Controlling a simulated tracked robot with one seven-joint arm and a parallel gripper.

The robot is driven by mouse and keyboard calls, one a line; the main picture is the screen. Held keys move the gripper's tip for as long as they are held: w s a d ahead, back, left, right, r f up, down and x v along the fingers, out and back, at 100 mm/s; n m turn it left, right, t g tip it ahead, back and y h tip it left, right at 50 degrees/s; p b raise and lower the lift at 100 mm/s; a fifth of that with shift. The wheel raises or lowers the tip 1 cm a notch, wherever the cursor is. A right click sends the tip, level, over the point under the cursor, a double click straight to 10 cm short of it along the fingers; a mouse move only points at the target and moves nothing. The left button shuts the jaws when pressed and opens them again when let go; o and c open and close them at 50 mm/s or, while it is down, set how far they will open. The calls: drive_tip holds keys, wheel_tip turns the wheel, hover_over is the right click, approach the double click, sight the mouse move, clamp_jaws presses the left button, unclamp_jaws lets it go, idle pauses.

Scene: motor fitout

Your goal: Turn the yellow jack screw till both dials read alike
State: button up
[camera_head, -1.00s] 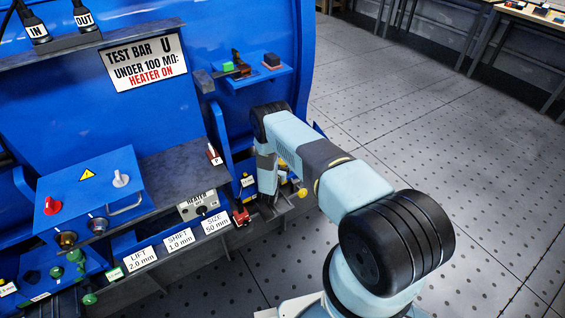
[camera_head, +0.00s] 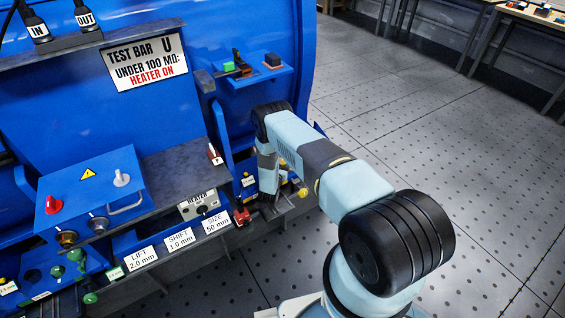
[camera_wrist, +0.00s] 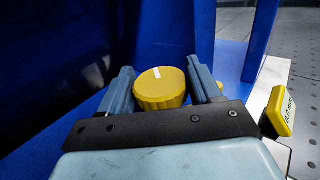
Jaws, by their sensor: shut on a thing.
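The yellow jack screw (camera_wrist: 162,89) shows in the wrist view as a round ribbed knob with a white mark on its top face. My gripper (camera_wrist: 162,84) is shut on it, one finger on each side. The white mark points up and slightly left in the wrist view. In the head view my arm reaches down at the right end of the blue machine and hides most of the jaws and the knob. I cannot make out any dial in either view.
A yellow labelled block (camera_wrist: 279,112) stands right of my gripper in the wrist view. A yellow ball-ended part (camera_head: 303,193) shows beside my wrist. A blue shelf (camera_head: 260,75) juts out above. The perforated floor (camera_head: 450,160) at the right is open.

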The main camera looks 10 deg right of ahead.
drive_tip(key=shift+a+n+y, duration=0.15)
drive_tip(key=shift+n+y, duration=0.15)
drive_tip(key=shift+y, duration=0.1)
drive_tip(key=shift+n+t+y, duration=0.5)
drive_tip(key=shift+y, duration=0.1)
drive_tip(key=shift+n+t+y, duration=0.35)
drive_tip(key=shift+n+y, duration=0.65)
drive_tip(key=shift+y, duration=0.6)
drive_tip(key=shift+n+t+y, duration=0.35)
drive_tip(key=shift+n+y, duration=0.65)
drive_tip(key=shift+y, duration=0.6)
drive_tip(key=shift+y, duration=0.3)
drive_tip(key=shift+r, duration=0.1)
drive_tip(key=o, duration=1)
drive_tip(key=shift+c, duration=0.2)
